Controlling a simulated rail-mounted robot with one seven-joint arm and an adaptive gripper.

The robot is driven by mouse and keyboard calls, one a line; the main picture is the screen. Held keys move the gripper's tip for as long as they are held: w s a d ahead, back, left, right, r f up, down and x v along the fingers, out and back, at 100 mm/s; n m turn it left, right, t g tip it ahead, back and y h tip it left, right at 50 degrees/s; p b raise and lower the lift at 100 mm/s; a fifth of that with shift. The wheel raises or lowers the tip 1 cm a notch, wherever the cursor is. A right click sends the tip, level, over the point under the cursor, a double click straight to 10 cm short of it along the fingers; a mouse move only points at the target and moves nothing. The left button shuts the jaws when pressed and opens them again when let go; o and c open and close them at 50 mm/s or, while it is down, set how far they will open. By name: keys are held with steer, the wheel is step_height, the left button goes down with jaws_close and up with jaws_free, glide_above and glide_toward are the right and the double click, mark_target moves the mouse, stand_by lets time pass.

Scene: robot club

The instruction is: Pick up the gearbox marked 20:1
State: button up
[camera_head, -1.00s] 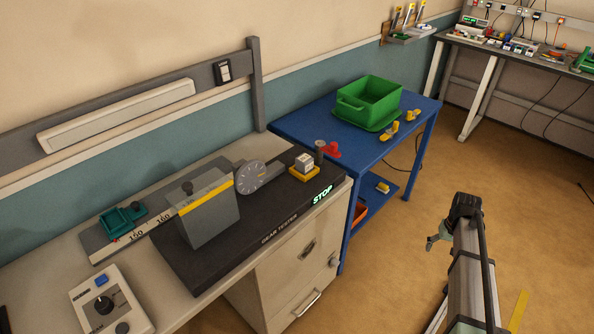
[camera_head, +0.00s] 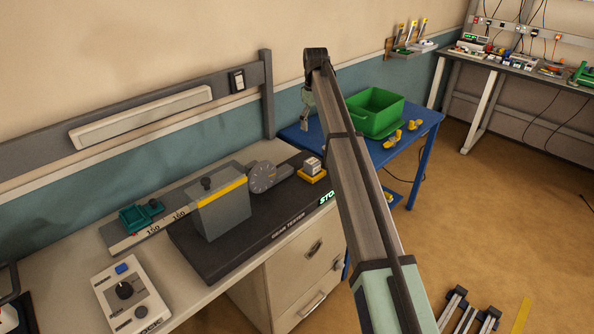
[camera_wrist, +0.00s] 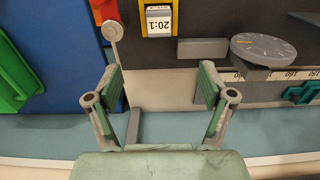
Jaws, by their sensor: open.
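The gearbox marked 20:1 (camera_wrist: 158,22) shows at the top centre of the wrist view, its white label readable in a yellow surround. In the head view a small pale block on a yellow base, the gearbox (camera_head: 313,165), sits at the far right end of the dark gear tester (camera_head: 240,255). My gripper (camera_wrist: 160,72) is open and empty, its two green-padded fingers spread below the gearbox in the wrist view, apart from it. In the head view my gripper (camera_head: 304,127) hangs above and behind the gearbox, near the wall.
In the wrist view a round-topped grey post (camera_wrist: 113,31) stands left of the gearbox, close to the left finger. A dial (camera_wrist: 263,49) lies to the right. A red part (camera_wrist: 102,12) is beyond the post. A green bin (camera_head: 374,110) stands on the blue table (camera_head: 425,117).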

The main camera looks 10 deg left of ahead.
steer(key=p, duration=0.4)
glide_above(312, 161)
step_height(312, 161, down, 12)
steer(key=shift+f, duration=0.1)
steer(key=shift+w+f+p, duration=0.1)
steer(key=shift+f+p, duration=1.05)
steer(key=shift+f, duration=1.45)
steer(key=c, duration=1.4)
